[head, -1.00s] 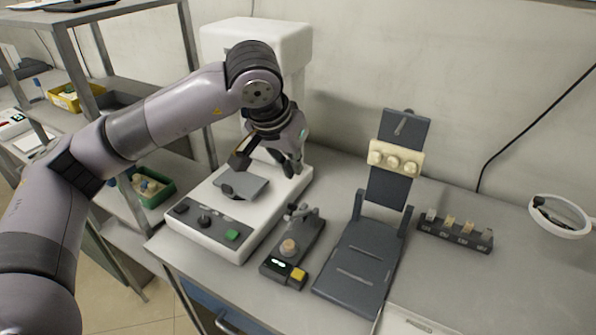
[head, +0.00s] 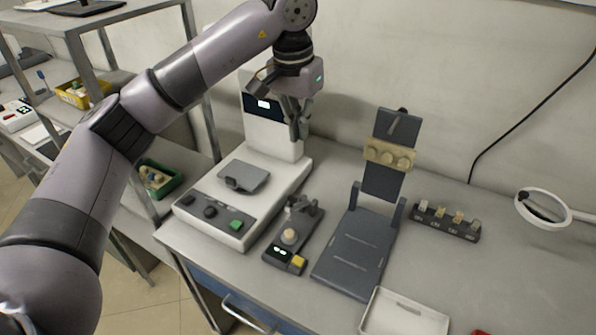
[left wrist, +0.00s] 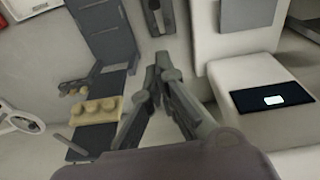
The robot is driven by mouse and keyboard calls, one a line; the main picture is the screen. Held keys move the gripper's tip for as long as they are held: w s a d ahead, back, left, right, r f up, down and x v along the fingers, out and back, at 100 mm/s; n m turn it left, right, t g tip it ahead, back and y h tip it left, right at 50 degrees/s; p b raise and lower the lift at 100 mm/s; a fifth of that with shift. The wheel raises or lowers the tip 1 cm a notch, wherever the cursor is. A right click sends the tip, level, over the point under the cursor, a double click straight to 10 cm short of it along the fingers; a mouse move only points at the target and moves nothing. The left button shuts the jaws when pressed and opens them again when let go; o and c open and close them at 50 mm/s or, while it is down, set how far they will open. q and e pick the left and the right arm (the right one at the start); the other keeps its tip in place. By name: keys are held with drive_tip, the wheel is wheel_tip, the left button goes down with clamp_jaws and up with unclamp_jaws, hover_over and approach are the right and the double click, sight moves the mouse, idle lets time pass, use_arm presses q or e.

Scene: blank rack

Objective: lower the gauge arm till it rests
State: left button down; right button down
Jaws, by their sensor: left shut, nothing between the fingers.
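The gauge (head: 276,253) is a small dark block on the bench in the head view, with a lit display and a yellow button. A round tan blank (head: 289,237) sits on it. Its short grey gauge arm (head: 301,206) is at the back end; it looks raised, clear of the blank, but is small. In the left wrist view part of the gauge (left wrist: 160,42) shows at the top edge. My left gripper (head: 300,138) is shut and empty, above and behind the gauge, in front of the white machine's column. Its fingers (left wrist: 163,72) also show in the wrist view. My right gripper is out of view.
The white machine (head: 213,222) with a grey plate stands left of the gauge. A dark hinged stand (head: 350,262) with a tan knobbed bar (head: 389,155) rises to the right.

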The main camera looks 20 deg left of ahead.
use_arm(q)
drive_tip(key=p, duration=0.2)
hover_over(298, 205)
drive_tip(key=w, duration=0.3)
wheel_tip(298, 205, down, 10)
drive_tip(key=r, duration=0.1)
drive_tip(key=s+f, duration=0.2)
drive_tip(key=f, duration=0.1)
drive_tip(key=shift+s+f+p, duration=0.2)
drive_tip(key=shift+s+p, duration=0.2)
drive_tip(key=shift+f, duration=0.2)
